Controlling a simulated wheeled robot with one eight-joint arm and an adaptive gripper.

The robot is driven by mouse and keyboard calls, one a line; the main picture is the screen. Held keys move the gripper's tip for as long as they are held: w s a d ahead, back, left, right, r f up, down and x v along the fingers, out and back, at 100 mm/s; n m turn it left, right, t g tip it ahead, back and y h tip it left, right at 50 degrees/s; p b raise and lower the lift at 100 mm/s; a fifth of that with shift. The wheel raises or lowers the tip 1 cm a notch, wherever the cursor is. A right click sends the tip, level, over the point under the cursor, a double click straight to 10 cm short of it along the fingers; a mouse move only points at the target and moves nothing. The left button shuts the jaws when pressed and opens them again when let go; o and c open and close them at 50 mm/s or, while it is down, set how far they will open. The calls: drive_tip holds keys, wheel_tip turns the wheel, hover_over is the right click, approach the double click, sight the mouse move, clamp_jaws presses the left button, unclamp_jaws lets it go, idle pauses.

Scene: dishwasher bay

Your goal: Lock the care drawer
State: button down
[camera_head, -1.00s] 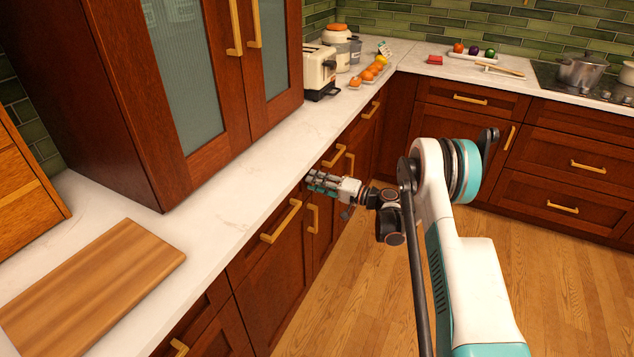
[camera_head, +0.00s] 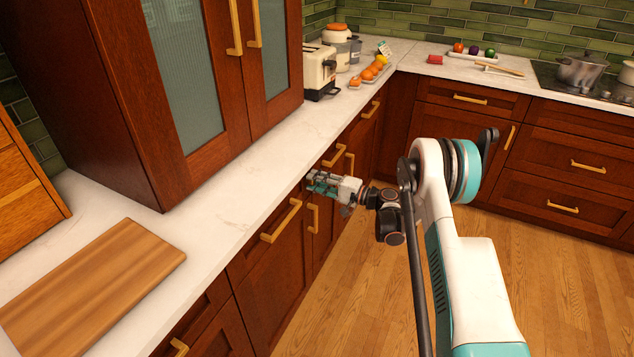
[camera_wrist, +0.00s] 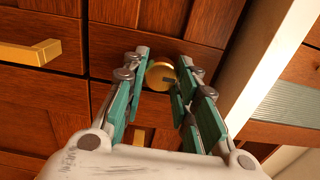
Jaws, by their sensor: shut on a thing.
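In the wrist view a round gold lock piece (camera_wrist: 160,76) sits on the dark wooden front of a drawer (camera_wrist: 112,66), which I take to be the care drawer. My gripper (camera_wrist: 163,64) has its teal-padded fingers on either side of this gold piece and is shut on it. A small grey metal part beside the right fingertip is too small to make out. In the head view my gripper (camera_head: 312,181) is against the cabinet fronts below the counter edge. It hides the lock there. The drawer front looks closed.
Gold bar handles lie near my gripper, one (camera_head: 281,221) on the near side. The white counter (camera_head: 235,185) runs above, with a cutting board (camera_head: 92,285) and a toaster (camera_head: 320,70). The wooden floor (camera_head: 330,310) is clear.

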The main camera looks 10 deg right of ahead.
drive_tip(key=c, duration=1.3)
unclamp_jaws()
drive_tip(key=shift+d, duration=0.1)
drive_tip(key=v, duration=1.2)
